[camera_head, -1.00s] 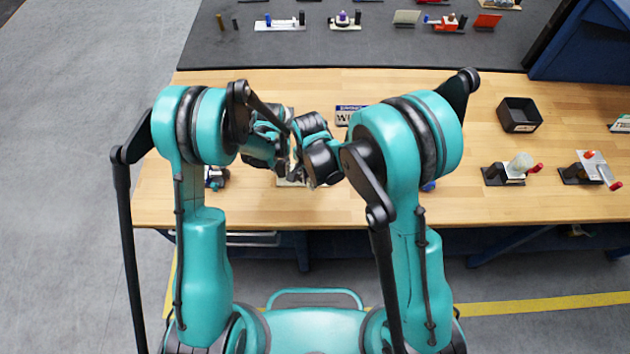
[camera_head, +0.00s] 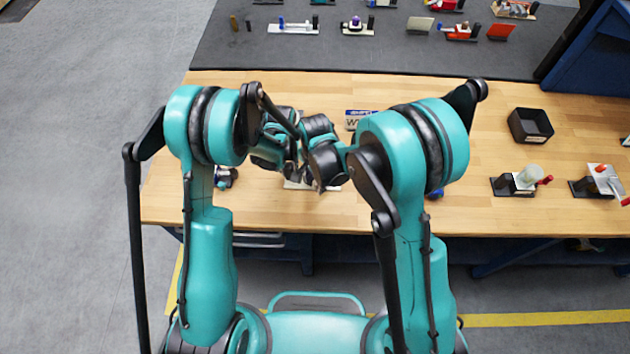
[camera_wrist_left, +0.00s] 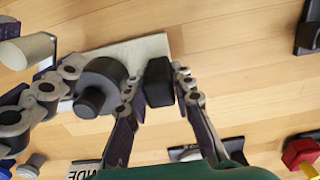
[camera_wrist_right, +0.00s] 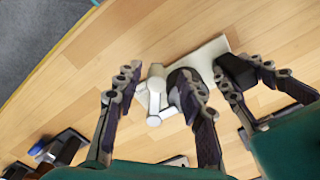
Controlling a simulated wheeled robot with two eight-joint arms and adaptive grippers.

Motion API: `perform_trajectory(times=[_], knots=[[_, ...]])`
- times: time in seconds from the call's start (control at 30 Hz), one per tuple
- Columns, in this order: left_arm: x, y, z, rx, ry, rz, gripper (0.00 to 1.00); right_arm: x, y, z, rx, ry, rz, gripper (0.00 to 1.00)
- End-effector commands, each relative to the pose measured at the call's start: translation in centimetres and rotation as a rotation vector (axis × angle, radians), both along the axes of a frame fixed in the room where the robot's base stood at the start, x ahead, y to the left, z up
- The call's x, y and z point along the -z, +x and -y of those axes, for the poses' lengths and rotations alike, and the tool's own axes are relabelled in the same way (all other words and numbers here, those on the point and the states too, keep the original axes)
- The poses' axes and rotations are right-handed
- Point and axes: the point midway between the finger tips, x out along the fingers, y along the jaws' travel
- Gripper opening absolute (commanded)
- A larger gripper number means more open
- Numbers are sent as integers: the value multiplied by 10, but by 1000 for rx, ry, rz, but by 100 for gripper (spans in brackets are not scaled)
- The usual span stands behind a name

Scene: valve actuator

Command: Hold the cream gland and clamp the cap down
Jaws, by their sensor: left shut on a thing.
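A pale base plate (camera_wrist_left: 152,48) lies on the wooden table under both grippers. It carries a dark grey round part with a stub on top (camera_wrist_left: 97,88) and a black block (camera_wrist_left: 159,82). A cream cylindrical piece (camera_wrist_left: 28,50) is beside the round part; it also shows in the right wrist view (camera_wrist_right: 168,117). My left gripper (camera_wrist_left: 155,90) has its fingers on both sides of the black block and is shut on it. My right gripper (camera_wrist_right: 158,85) is open, its fingers spread around the cream piece. In the head view, my arms hide most of the plate. I cannot tell which part is the cap.
A black bin (camera_head: 530,125) stands at the table's right. Two small clamp fixtures (camera_head: 518,182) (camera_head: 600,183) are in front of it. A small dark part (camera_head: 226,177) lies left of the grippers. The front right of the table has bare wood.

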Motion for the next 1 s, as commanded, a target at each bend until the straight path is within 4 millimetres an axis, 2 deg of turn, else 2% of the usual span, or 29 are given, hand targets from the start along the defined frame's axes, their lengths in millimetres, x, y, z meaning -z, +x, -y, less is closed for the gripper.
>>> perform_trajectory(times=[0.17, 0.27, 0.37, 0.7, 0.83, 1.0], knots=[[0, 1, -1, -2, 0, 1, 0, -1, -1, 1, 1, -1, -1, 39], [0, 1, -1, -2, 1, 1, 0, -9, -1, 1, 1, -1, -1, 39], [0, 1, -1, -2, 1, 2, 0, -25, -1, 1, 1, -1, -1, 39], [0, 1, -1, -3, 2, 2, 0, -96, -1, 1, 0, -1, -1, 39], [0, 1, -1, -3, 2, 2, 0, -112, 0, 1, 0, -1, -1, 39], [0, 1, -1, -3, 2, 2, 0, -120, 0, 1, 0, -1, -1, 39]])
